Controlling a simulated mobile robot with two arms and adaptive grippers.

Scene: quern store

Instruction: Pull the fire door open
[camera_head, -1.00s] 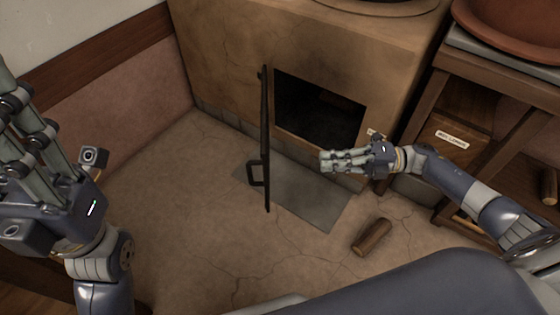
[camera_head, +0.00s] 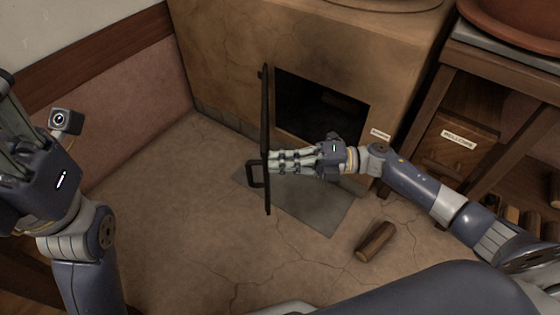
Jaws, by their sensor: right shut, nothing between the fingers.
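The fire door (camera_head: 265,115) is a thin dark panel seen nearly edge-on, standing swung out from the stove's front. Its handle (camera_head: 253,174) sticks out on the door's left side. The fire opening (camera_head: 318,108) to the right is dark inside. My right gripper (camera_head: 272,162) is shut and empty, its fingertips at the door's right-hand, inner face; I cannot tell whether they touch it. My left gripper (camera_head: 12,105) is at the left edge, far from the door, its fingertips cut off by the picture's edge.
The clay stove (camera_head: 215,60) stands at the back. A grey plate (camera_head: 320,212) lies on the floor below the opening, with a log (camera_head: 376,241) nearby. A wooden shelf unit (camera_head: 455,75) stands at the right. The floor left of the door is clear.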

